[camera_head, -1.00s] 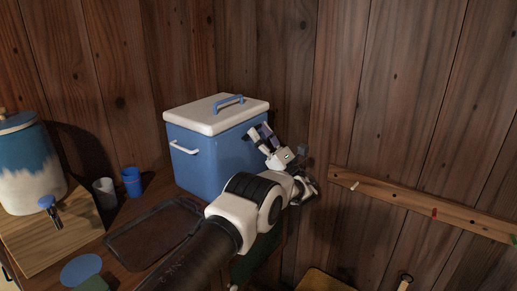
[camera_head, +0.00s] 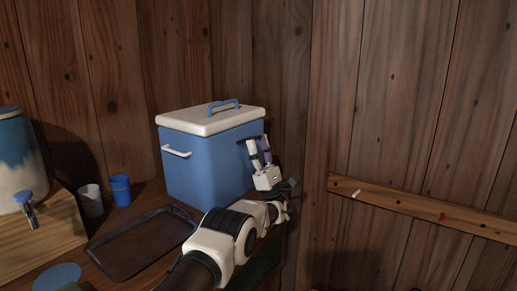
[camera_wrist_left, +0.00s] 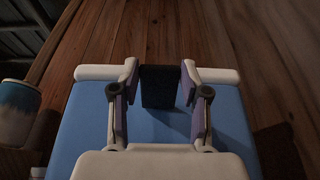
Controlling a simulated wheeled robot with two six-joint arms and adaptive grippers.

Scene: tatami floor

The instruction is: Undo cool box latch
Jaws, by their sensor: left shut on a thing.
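The blue cool box (camera_head: 205,165) with its white lid (camera_head: 205,121) and blue top handle stands on the wooden table. The lid is down. In the left wrist view the dark latch (camera_wrist_left: 160,88) stands out from the blue face of the cool box (camera_wrist_left: 85,125), at the white lid's edge (camera_wrist_left: 100,73). My left gripper (camera_head: 260,140) is at the box's right-hand face, fingers pointing up. In the left wrist view its fingers (camera_wrist_left: 161,67) are on both sides of the latch, shut on it. The latch is mostly hidden in the head view. My right gripper is not in view.
A dark tray (camera_head: 140,245) lies in front of the box. A white cup (camera_head: 91,200), a blue cup (camera_head: 120,190) and a drink dispenser (camera_head: 20,165) stand to the left. A peg rail (camera_head: 400,202) runs along the right wall.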

